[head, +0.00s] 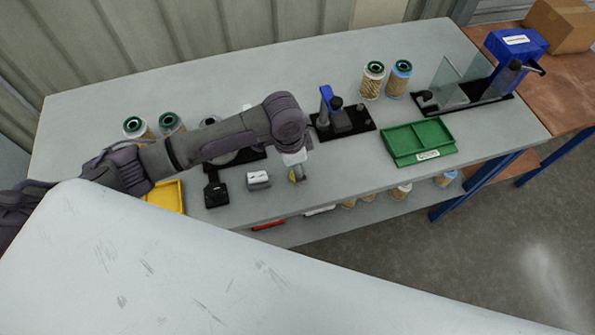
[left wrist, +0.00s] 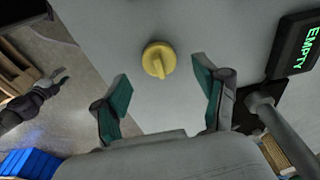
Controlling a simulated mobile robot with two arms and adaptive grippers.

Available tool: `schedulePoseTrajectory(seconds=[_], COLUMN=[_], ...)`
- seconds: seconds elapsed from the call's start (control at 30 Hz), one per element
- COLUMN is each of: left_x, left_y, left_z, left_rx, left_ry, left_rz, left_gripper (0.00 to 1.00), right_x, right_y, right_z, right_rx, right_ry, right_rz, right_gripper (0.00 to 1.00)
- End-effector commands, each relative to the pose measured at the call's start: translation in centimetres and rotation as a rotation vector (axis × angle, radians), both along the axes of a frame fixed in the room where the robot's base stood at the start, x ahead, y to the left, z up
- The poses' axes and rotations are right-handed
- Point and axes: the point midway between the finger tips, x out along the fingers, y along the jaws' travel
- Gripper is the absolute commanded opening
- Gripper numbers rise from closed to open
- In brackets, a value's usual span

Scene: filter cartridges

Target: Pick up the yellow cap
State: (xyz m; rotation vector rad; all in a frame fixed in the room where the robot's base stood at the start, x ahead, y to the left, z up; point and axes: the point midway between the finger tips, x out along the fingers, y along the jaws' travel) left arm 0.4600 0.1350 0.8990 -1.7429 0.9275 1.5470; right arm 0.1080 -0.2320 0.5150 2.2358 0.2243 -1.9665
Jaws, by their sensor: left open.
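The yellow cap (left wrist: 158,59) lies on the grey table top, round with a raised grip bar across it. In the left wrist view it is just beyond my left gripper (left wrist: 162,82), between the lines of its two green-padded fingers. The fingers are spread wide, empty and not touching the cap. In the head view my left gripper (head: 298,170) points down near the table's front edge, with a bit of the yellow cap (head: 292,176) showing beside it. A dark arm end, seemingly my right gripper (left wrist: 58,77), shows small over the floor at the left; its fingers are unclear.
A black display reading EMPTY (left wrist: 296,45) stands right of the cap. In the head view a small white box (head: 258,180) is left of my gripper, a black press stand (head: 345,122) behind right, and a green tray (head: 419,142) further right. Filter cartridges (head: 372,80) stand at the back.

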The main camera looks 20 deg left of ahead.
Motion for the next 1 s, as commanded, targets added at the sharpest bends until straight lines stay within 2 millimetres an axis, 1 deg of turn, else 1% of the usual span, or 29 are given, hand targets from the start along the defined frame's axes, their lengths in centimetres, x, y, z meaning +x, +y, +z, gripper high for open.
schedulePoseTrajectory(seconds=[0.03, 0.13, 0.2, 0.33, 0.4, 0.47, 0.57, 0.6, 0.73, 0.87, 1.0], left_x=[-0.1, 0.0, 0.1, 0.1, 0.1, 0.1, 0.1, 0.1, 0.1, 0.1, 0.1], left_y=[0.0, -0.1, -0.1, -0.2, -0.2, -0.2, -0.2, -0.2, -0.2, -0.2, -0.2], left_z=[-0.6, -2.0, -2.6, -3.0, -3.0, -3.0, -2.9, -2.9, -2.9, -2.9, -2.9], left_rx=[0.001, 0.000, 0.001, 0.000, 0.000, 0.000, 0.000, 0.000, 0.000, 0.000, 0.000], left_ry=[0.004, 0.002, 0.001, -0.001, -0.001, -0.001, -0.001, -0.001, -0.001, -0.001, -0.001], left_rz=[0.002, 0.002, 0.001, 0.000, 0.000, 0.000, 0.000, 0.000, 0.001, 0.001, 0.001], left_gripper=[0.72, 0.72, 0.72, 0.72, 0.72, 0.72, 0.57, 0.51, 0.29, 0.29, 0.29], right_x=[0.2, -0.3, -1.2, -3.0, -3.4, -3.4, -3.2, -3.0, -2.5, -2.0, -2.0], right_y=[0.0, -0.1, -0.1, -0.2, -0.3, -0.3, -0.3, -0.3, -0.3, -0.3, -0.3], right_z=[0.7, 0.7, 0.7, 0.5, 0.5, 0.5, 0.5, 0.5, 0.5, 0.6, 0.6], right_rx=[-0.001, -0.001, -0.002, -0.005, -0.006, -0.007, -0.006, -0.006, -0.005, -0.005, -0.005], right_ry=[-0.002, 0.007, 0.020, 0.047, 0.054, 0.054, 0.051, 0.049, 0.039, 0.032, 0.031], right_rz=[0.000, 0.000, -0.001, -0.001, -0.001, -0.001, -0.002, -0.002, -0.002, -0.003, -0.002], right_gripper=[0.40, 0.40, 0.40, 0.40, 0.40, 0.40, 0.40, 0.40, 0.40, 0.40, 0.40])
